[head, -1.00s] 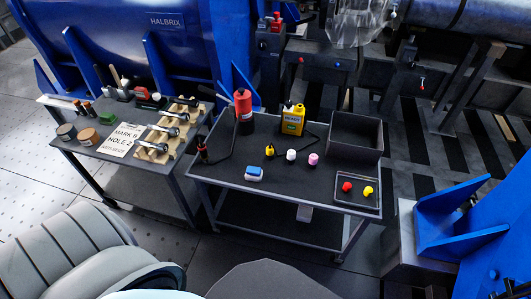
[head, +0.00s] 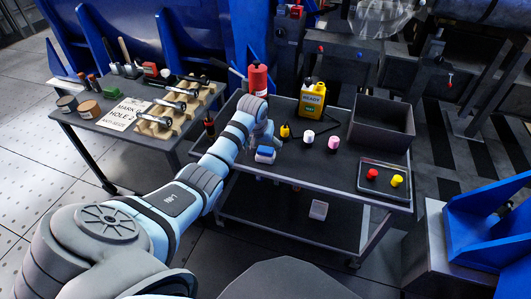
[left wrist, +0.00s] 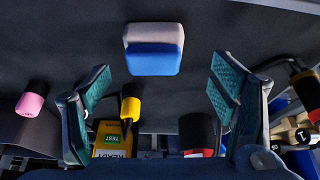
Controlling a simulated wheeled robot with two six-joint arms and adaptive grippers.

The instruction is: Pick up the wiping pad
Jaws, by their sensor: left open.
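The wiping pad is a small blue and white block (head: 265,154) lying near the front left edge of the dark cart top. In the left wrist view the pad (left wrist: 153,60) shows its blue and pale halves, just beyond the space between the fingertips. My left gripper (head: 266,139) is over the cart by the pad, partly hidden by its own arm. In the left wrist view its two teal-padded fingers (left wrist: 160,68) are spread wide with nothing between them, apart from the pad. My right gripper is not in view.
On the cart, a red bottle (head: 258,79), a yellow jug (head: 312,101), and yellow (head: 285,131), white (head: 308,136) and pink (head: 334,142) capped items stand behind or right of the pad. A dark bin (head: 381,123) and a shallow tray (head: 384,192) are at the right.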

